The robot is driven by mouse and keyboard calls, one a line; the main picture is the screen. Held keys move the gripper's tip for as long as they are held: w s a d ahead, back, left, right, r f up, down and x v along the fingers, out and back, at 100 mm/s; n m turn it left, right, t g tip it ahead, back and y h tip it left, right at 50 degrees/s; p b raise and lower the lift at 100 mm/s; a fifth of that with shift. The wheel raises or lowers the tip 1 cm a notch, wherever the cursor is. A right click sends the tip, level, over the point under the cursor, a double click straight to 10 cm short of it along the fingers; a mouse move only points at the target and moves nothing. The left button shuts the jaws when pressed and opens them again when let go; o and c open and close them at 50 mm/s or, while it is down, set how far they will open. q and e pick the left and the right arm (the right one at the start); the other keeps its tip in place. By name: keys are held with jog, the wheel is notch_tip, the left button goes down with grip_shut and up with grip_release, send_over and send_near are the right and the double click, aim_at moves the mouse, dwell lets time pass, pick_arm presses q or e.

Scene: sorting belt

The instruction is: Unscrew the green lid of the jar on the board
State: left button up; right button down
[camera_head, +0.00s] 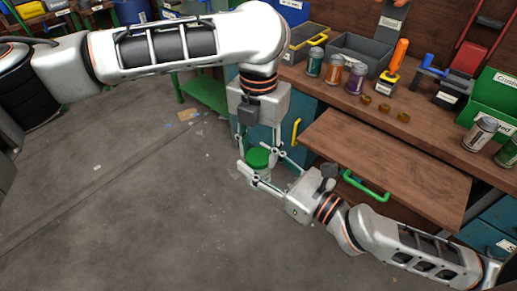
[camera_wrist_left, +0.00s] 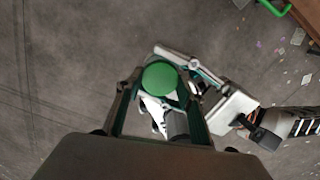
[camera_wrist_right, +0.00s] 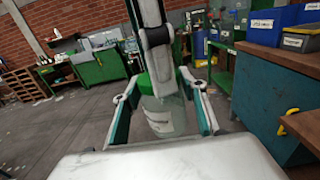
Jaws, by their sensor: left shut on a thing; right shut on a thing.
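A clear jar with a green lid (camera_head: 258,158) is held in the air over the floor, left of the brown wooden board (camera_head: 375,165). My left gripper (camera_head: 263,156) reaches down from above, its fingers shut around the lid. The lid (camera_wrist_left: 160,77) shows round from above in the left wrist view. My right gripper (camera_head: 264,168) comes in from the lower right, level, shut on the jar body. In the right wrist view the pale jar body (camera_wrist_right: 160,115) stands upright between its fingers, partly hidden by a left finger. Whether the lid is loose cannot be seen.
The workbench holds several spice jars (camera_head: 314,62), a grey bin (camera_head: 358,52), an orange-handled screwdriver (camera_head: 397,58) and a green bin (camera_head: 490,97). Yellow (camera_head: 296,130) and green (camera_head: 364,186) handles stick out near the board. The floor to the left is open.

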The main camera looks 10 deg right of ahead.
pick_arm(q)
jog(key=shift+n, duration=0.3)
jog(key=o, duration=1.2)
jog(key=shift+o, duration=0.2)
jog(key=shift+r, duration=0.1)
jog(key=shift+r, duration=2.25)
jog(key=shift+r+n, duration=0.5)
jog(key=shift+r, duration=1.05)
jog(key=shift+f, duration=3.9)
jog(key=shift+c, duration=0.3)
